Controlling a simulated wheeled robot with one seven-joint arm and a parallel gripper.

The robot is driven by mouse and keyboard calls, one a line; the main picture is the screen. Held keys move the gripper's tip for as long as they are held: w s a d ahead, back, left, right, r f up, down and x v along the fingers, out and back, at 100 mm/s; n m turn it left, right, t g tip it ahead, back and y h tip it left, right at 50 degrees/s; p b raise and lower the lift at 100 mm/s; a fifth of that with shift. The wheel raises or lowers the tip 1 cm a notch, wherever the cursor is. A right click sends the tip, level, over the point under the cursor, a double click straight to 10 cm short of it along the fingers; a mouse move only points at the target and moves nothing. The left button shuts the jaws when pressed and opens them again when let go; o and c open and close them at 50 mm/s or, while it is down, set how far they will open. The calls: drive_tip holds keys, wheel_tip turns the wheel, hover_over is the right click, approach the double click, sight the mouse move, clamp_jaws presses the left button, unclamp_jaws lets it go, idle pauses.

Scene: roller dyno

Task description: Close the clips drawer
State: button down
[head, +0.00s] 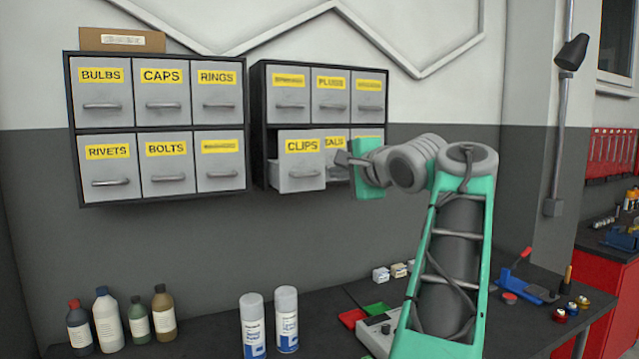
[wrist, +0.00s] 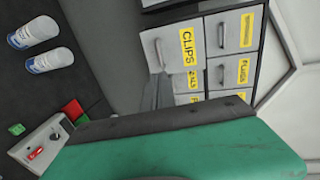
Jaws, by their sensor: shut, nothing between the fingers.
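The clips drawer (head: 301,161) is a light grey drawer with a yellow CLIPS label, at the lower left of the right cabinet. It stands pulled out past the drawers around it. It also shows in the wrist view (wrist: 171,50), with its front jutting from the cabinet. My gripper (head: 340,158) is shut and empty, just right of the drawer's front edge in the head view. In the wrist view the fingers (wrist: 157,92) point toward the drawer's near side. I cannot tell whether they touch it. My gripper and wrist partly hide the neighbouring SEALS drawer (head: 338,146).
The left cabinet (head: 158,128) has its drawers shut. The space in front of the clips drawer looks clear.

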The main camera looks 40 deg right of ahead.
sight(308, 175)
drive_tip(key=p+x, duration=0.2)
drive_tip(key=x, duration=1.1)
drive_tip(key=shift+w+f, duration=0.1)
drive_tip(key=shift+w, duration=0.25)
drive_tip(key=shift+p, duration=0.35)
